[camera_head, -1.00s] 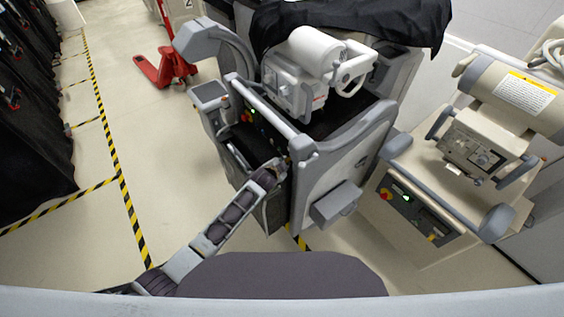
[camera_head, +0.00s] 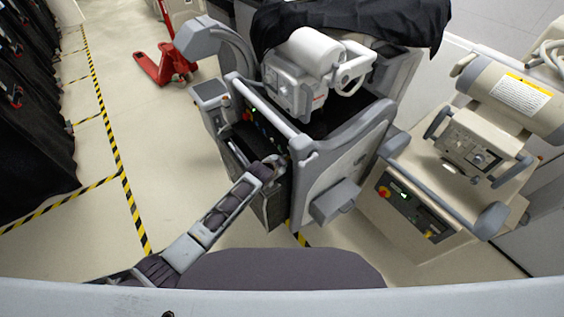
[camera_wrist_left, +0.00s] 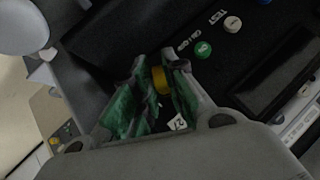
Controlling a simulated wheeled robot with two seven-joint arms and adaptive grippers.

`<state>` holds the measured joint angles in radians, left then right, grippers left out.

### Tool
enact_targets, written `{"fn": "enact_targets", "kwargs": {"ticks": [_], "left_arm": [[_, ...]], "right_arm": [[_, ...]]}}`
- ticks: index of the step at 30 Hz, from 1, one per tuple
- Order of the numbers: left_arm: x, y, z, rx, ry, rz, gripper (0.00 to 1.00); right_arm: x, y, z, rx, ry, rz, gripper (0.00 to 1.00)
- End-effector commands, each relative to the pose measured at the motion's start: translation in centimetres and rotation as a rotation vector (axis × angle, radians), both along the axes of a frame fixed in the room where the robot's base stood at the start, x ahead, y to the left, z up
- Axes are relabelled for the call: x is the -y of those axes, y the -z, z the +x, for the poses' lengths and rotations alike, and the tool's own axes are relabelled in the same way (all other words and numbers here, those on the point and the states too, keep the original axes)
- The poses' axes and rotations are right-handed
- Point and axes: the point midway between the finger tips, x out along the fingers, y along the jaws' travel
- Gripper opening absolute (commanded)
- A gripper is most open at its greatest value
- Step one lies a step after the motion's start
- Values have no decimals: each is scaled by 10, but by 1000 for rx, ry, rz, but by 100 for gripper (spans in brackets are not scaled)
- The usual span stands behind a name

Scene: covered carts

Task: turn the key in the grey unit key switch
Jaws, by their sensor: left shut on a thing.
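The grey unit (camera_head: 345,170) stands at the centre of the head view, with its control panel on the left side. My left gripper (camera_head: 280,162) is at the near end of that panel, and in the head view the key is hidden. In the left wrist view my left gripper (camera_wrist_left: 160,88), with green pads, is shut on the yellow key (camera_wrist_left: 161,79) at the dark panel. A white tag (camera_wrist_left: 177,122) marked with a number hangs between the fingers. The key's slot is hidden, so its angle is hard to tell. My right gripper is not in view.
A green button (camera_wrist_left: 203,50) and a white knob (camera_wrist_left: 232,24) sit on the panel close to the fingers. A beige unit (camera_head: 440,200) stands at the right.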

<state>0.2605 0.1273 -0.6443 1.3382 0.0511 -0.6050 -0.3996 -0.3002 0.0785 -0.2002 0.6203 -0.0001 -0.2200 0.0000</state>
Motion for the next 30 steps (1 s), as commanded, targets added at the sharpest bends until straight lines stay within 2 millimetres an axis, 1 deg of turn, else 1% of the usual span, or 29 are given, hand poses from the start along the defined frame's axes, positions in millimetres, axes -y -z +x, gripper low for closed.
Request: {"fn": "enact_targets", "kwargs": {"ticks": [1,9,18,28,29,30], "left_arm": [[0,-1,-1,-12,1,-5,0],[0,-2,0,-82,0,-56,0],[0,-1,1,-155,1,-109,0],[0,-1,0,-170,2,-121,0],[0,-1,0,-170,2,-121,15],[0,-1,0,-170,2,-121,20]], "right_arm": [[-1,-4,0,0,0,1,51],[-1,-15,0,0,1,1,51],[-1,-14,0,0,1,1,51],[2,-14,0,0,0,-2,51],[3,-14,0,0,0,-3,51],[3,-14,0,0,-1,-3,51]]}}
